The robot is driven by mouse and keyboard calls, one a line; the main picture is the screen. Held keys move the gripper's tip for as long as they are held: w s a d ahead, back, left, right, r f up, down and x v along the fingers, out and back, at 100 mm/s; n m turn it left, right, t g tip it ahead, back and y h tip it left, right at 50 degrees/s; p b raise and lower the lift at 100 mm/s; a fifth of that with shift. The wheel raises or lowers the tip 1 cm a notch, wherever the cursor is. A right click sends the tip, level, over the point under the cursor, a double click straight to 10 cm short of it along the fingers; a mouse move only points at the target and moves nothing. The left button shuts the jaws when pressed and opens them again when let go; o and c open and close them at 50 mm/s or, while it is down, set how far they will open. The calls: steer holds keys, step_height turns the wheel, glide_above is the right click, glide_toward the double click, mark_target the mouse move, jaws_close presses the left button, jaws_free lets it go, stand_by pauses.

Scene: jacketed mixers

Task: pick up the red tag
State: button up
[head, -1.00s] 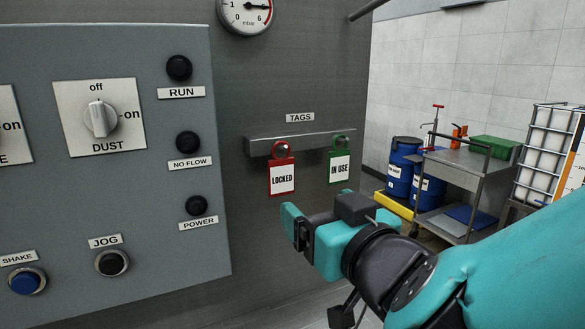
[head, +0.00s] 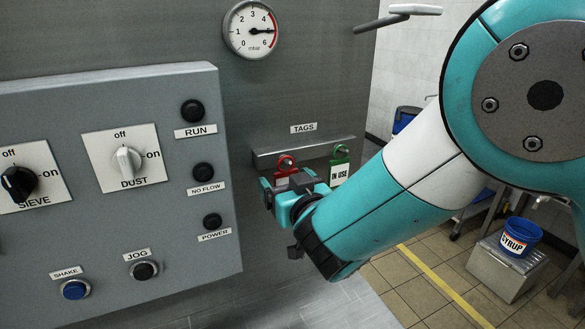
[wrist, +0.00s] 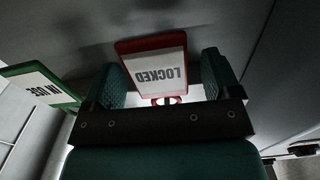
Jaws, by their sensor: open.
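The red tag (head: 284,163) hangs from the grey rail (head: 305,151) under the TAGS label, its lower part hidden behind my gripper in the head view. In the wrist view the red tag (wrist: 155,68), reading LOCKED upside down, shows between my two teal fingers. My gripper (head: 283,191) is open, in front of the red tag. In the wrist view my gripper (wrist: 165,80) has one finger on each side of the tag, with a small gap to the left finger; whether anything touches I cannot tell.
The green IN USE tag (head: 340,166) hangs just right of the red one, and also shows at the left of the wrist view (wrist: 42,88). The control panel (head: 105,230) with knobs and buttons stands left. A gauge (head: 251,29) is above. A blue bucket (head: 519,236) stands at right.

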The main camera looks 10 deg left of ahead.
steer(key=shift+p+x, duration=0.35)
steer(key=shift+x, duration=0.65)
steer(key=c, duration=1)
steer(key=shift+r, duration=0.1)
